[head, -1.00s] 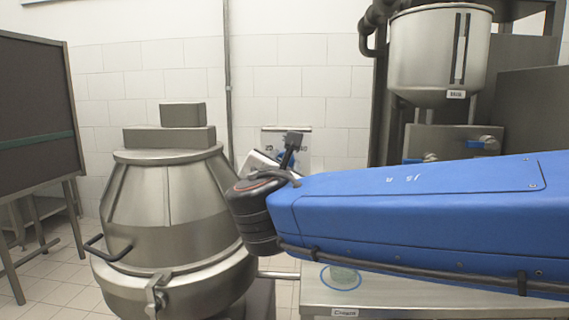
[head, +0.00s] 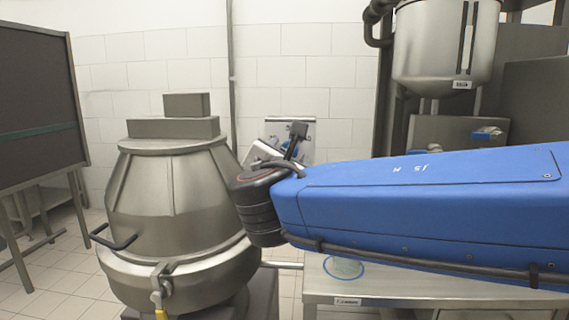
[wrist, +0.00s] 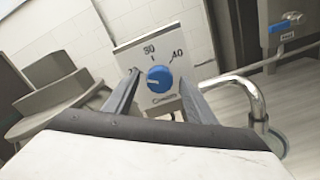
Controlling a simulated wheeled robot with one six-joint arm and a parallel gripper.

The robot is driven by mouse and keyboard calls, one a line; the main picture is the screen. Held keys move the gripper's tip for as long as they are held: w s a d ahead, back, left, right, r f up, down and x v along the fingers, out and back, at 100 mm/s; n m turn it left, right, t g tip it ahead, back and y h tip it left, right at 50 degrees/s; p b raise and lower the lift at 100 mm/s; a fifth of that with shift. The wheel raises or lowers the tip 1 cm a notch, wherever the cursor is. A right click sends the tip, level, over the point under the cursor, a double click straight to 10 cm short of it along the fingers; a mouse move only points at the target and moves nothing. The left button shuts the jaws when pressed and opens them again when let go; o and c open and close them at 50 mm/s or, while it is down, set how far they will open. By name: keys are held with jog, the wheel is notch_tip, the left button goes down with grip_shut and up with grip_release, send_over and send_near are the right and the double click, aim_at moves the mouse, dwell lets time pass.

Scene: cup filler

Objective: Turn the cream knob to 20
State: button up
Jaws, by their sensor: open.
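A blue round knob (wrist: 160,78) sits on a pale panel (wrist: 135,55) in the wrist view. The 20 is partly covered by my left finger. My gripper (wrist: 159,77) is open, its two grey fingers on either side of the knob in the picture; I cannot tell how far off the knob is. In the head view my wrist partly hides the panel (head: 307,132) and its knob.
A large steel kettle (head: 178,200) stands left of my arm. A steel tank (head: 430,55) hangs at the right above a blue-handled valve (head: 487,133). A steel table (head: 400,288) with a blue ring (head: 343,268) lies below my arm. A bent metal pipe (wrist: 245,92) is right of the knob.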

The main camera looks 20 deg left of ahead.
jog(key=v, duration=1.7)
jog(key=shift+w, duration=0.1)
jog(key=w+d+f+m+g+h, duration=0.2)
jog(key=w+d+f+m, duration=0.3)
jog(key=d, duration=0.5)
jog(key=w+d+f+m+g+h, duration=0.2)
jog(key=d+f+m+g+h, duration=0.15)
jog(key=d+f, duration=0.45)
jog(key=w+d+f+m+g+h, duration=0.2)
jog(key=w+d+f+m, duration=0.2)
jog(key=d, duration=0.8)
jog(key=s+d+f+m+g+y, duration=0.3)
jog(key=s+d+f+m+g, duration=0.2)
jog(key=s+d+f+m, duration=0.9)
jog(key=d+f+m, duration=0.1)
jog(key=d+m, duration=0.1)
jog(key=m, duration=0.4)
jog(key=shift+s+f, duration=0.3)
jog(key=shift+f, duration=0.05)
